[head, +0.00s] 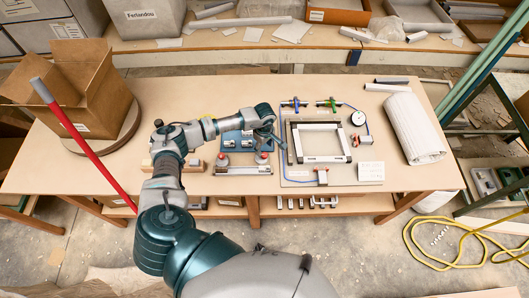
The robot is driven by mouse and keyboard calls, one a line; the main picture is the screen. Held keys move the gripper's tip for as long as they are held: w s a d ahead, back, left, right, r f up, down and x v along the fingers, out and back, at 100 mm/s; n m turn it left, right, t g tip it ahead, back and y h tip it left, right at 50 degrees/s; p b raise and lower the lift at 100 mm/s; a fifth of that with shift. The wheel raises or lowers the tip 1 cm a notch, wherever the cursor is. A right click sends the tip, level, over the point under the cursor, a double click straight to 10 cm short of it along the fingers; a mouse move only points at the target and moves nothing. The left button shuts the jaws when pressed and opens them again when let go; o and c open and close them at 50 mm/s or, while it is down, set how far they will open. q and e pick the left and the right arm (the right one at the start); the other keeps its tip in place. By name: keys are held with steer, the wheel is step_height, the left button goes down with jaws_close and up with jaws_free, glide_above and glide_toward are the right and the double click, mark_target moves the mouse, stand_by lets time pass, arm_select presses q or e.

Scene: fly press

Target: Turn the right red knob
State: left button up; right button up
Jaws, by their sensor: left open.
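Two small red knobs stand on a light plate at the middle of the table: the left red knob (223,160) and the right red knob (263,156). My left gripper (270,143) is open and empty, just above and slightly right of the right red knob in the picture. Whether its fingers touch the knob is too small to tell. My left arm reaches in from the lower left and bends over the table. My right gripper is not in view.
A blue fixture (232,141) sits behind the knobs. To the right, a board holds a metal frame (293,142), a gauge (358,118) and a red-topped part (322,177). A cardboard box (75,95) and a red pole (85,145) stand left. A white roll (415,128) lies right.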

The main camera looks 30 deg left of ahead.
mark_target(264, 154)
arm_select(q)
step_height(264, 154, down, 5)
steer(key=shift+a+r, duration=0.15)
steer(key=shift+r, duration=0.05)
steer(key=shift+d+f, duration=0.2)
steer(key=shift+f, duration=0.15)
steer(key=shift+d, duration=0.15)
steer(key=c, duration=0.8)
steer(key=shift+a, duration=0.2)
jaws_close()
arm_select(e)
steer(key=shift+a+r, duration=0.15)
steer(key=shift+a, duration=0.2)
